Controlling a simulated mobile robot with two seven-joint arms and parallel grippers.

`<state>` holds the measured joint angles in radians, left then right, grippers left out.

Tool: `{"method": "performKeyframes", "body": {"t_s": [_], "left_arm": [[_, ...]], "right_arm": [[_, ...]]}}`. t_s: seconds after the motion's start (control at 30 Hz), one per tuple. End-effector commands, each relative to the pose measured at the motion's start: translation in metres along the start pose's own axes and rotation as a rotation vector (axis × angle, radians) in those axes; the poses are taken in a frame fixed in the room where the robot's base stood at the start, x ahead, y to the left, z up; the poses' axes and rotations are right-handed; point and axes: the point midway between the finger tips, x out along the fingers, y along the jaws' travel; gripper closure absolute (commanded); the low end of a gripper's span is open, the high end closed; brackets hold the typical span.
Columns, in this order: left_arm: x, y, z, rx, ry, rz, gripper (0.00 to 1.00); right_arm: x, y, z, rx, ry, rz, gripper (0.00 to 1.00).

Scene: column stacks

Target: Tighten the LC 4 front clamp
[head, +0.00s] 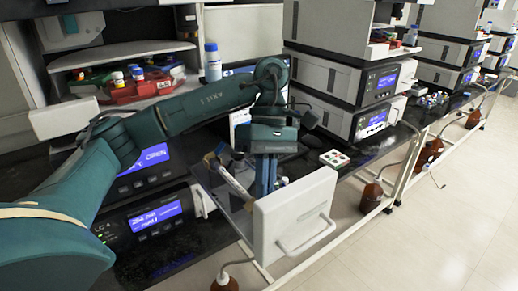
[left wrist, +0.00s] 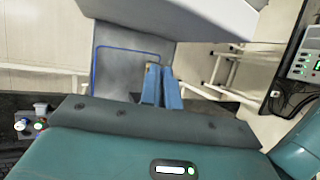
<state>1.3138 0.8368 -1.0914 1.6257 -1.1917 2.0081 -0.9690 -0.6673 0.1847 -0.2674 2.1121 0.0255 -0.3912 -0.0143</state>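My left gripper (head: 266,190) points down over a pulled-out compartment with a white front panel (head: 293,218) and a handle. Its blue fingers show side by side with only a thin gap in the left wrist view (left wrist: 162,72); they look shut, with nothing clearly held. A beige, tube-like column (head: 232,178) lies tilted just left of the fingers in the head view, apart from them as far as I can tell. The LC 4 front clamp cannot be made out clearly; the compartment's inside is partly hidden by my gripper. My right gripper is not in view.
Instrument stacks with blue screens (head: 157,217) stand at left and further right (head: 375,122). A small white tray (head: 334,159) lies on the black bench. The floor at right is clear.

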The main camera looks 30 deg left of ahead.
Motion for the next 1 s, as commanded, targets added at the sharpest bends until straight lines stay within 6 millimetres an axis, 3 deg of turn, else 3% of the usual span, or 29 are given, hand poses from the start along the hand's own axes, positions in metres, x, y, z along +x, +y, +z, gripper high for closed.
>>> {"method": "performKeyframes", "body": {"t_s": [0.03, 0.3, 1.0], "left_arm": [[-0.012, -0.002, 0.005, -0.019, 0.000, -0.048, 1.00], [-0.004, 0.012, 0.002, -0.099, 0.003, -0.235, 1.00], [0.005, 0.024, -0.002, -0.169, -0.001, -0.409, 1.00]], "right_arm": [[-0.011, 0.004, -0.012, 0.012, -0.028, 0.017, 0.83], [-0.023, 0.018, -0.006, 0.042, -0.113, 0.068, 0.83], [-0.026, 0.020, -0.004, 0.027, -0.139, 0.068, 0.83]]}}
